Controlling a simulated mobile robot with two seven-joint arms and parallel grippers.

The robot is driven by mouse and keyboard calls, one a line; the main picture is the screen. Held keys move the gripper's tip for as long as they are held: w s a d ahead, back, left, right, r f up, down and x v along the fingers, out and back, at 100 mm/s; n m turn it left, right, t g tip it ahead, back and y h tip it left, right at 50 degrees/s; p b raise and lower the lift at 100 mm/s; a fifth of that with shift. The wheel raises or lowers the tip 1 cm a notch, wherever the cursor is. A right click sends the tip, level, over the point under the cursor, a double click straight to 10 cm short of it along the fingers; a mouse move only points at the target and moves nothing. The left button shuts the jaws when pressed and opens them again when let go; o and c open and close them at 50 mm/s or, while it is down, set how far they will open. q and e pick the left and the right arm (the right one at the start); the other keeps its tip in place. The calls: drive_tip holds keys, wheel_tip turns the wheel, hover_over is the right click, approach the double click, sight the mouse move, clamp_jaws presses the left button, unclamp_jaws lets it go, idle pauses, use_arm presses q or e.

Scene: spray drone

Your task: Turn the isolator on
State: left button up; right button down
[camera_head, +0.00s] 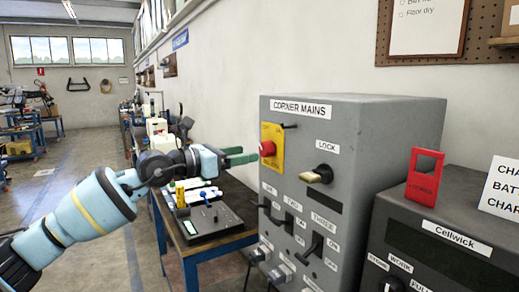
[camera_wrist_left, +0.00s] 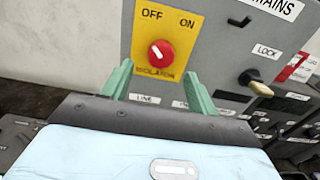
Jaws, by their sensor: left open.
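The isolator is a red rotary knob (camera_head: 267,148) on a yellow plate (camera_head: 276,135) on the front of the grey CORNER MAINS box (camera_head: 345,115). In the left wrist view the red knob (camera_wrist_left: 161,54) has a white mark that points up and left, towards the word OFF on the yellow plate (camera_wrist_left: 183,38). ON is at the plate's upper right. My left gripper (camera_head: 241,155) has green fingers and is open, just in front of the knob. In the left wrist view the open fingers (camera_wrist_left: 159,72) stand left and right below the knob, with nothing between them. My right gripper is not in view.
A LOCK switch (camera_head: 318,174) sticks out right of the isolator, with several black toggles (camera_head: 313,246) below. A red tag (camera_head: 425,176) stands on the Cellwick unit (camera_head: 465,212) at right. A blue-framed bench (camera_head: 222,242) with a dark device lies below my left gripper.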

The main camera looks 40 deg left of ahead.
sight(262, 151)
use_arm(q)
drive_tip(key=shift+p+x, duration=0.65)
drive_tip(key=shift+x, duration=2.3)
drive_tip(key=shift+d, duration=0.1)
drive_tip(key=c, duration=1)
